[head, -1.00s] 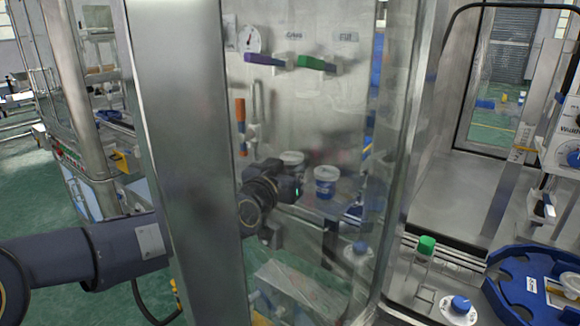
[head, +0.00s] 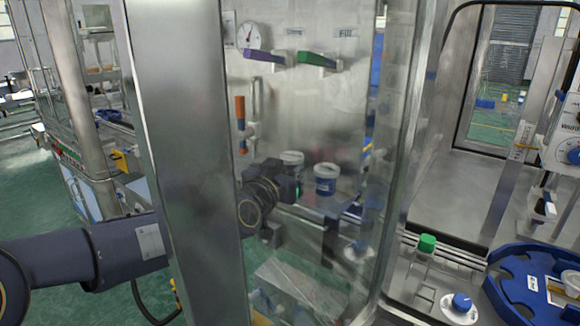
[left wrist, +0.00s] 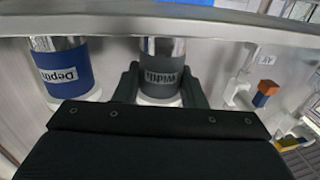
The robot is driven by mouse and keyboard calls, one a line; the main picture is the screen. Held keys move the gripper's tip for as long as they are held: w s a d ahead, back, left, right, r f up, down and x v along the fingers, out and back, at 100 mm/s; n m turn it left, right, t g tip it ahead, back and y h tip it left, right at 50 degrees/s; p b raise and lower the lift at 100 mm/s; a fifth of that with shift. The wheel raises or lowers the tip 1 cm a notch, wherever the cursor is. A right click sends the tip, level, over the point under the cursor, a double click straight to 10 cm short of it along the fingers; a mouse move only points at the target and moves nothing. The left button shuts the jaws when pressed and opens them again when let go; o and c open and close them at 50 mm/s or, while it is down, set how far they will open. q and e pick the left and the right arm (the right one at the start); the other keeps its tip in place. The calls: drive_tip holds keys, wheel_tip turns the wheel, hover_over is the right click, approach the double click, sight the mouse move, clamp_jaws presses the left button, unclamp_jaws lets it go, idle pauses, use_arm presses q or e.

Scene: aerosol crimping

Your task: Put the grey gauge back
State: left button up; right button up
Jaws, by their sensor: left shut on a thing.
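The grey gauge (left wrist: 162,72), with a "Width" label, a metallic end and a white end, is between the two fingers of my left gripper (left wrist: 160,92) in the left wrist view. The gripper is shut on it. In the head view the left gripper (head: 293,186) is seen through the clear panel, with the gauge's white top (head: 291,157) just behind it. The blue gauge (left wrist: 62,72), labelled "Depth", stands beside it, apart from the gripper, and also shows in the head view (head: 325,180). Whether the grey gauge is fully seated is hidden. My right gripper is out of view.
A metal post (head: 185,150) and clear panel stand before my left arm. Purple (head: 264,56) and green (head: 317,60) handles are on the back wall. An orange-and-blue piece (left wrist: 265,92) is near the gauges. A blue tray (head: 510,290) lies at lower right.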

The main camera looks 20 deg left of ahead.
use_arm(q)
drive_tip(key=shift+f, duration=0.25)
drive_tip(key=o, duration=1.2)
drive_tip(key=shift+s, duration=0.1)
drive_tip(key=shift+s+a+b, duration=0.25)
drive_tip(key=shift+s+b, duration=0.25)
drive_tip(key=shift+s, duration=0.75)
drive_tip(key=shift+s+a+b, duration=0.2)
drive_tip(key=shift+s+b, duration=0.3)
drive_tip(key=shift+s, duration=0.8)
drive_tip(key=shift+s+a+b, duration=0.25)
drive_tip(key=shift+s+b, duration=0.25)
drive_tip(key=shift+s, duration=0.75)
drive_tip(key=s+f+n+g, duration=0.1)
drive_tip(key=s+f+g, duration=0.3)
drive_tip(key=s+f, duration=0.4)
drive_tip(key=s+a+f+n+g, duration=0.1)
drive_tip(key=s+f+g, duration=0.3)
drive_tip(key=s+f, duration=0.4)
drive_tip(key=s+a+f+n+g, duration=0.1)
drive_tip(key=s+f+g, duration=0.3)
drive_tip(key=s+f, duration=0.3)
drive_tip(key=shift+s+f+n+h, duration=0.15)
drive_tip(key=shift+s+f+n, duration=0.05)
drive_tip(key=shift+s, duration=0.9)
drive_tip(key=shift+s+f+n+h, duration=0.15)
drive_tip(key=shift+s+f+n, duration=0.05)
drive_tip(key=shift+s, duration=0.9)
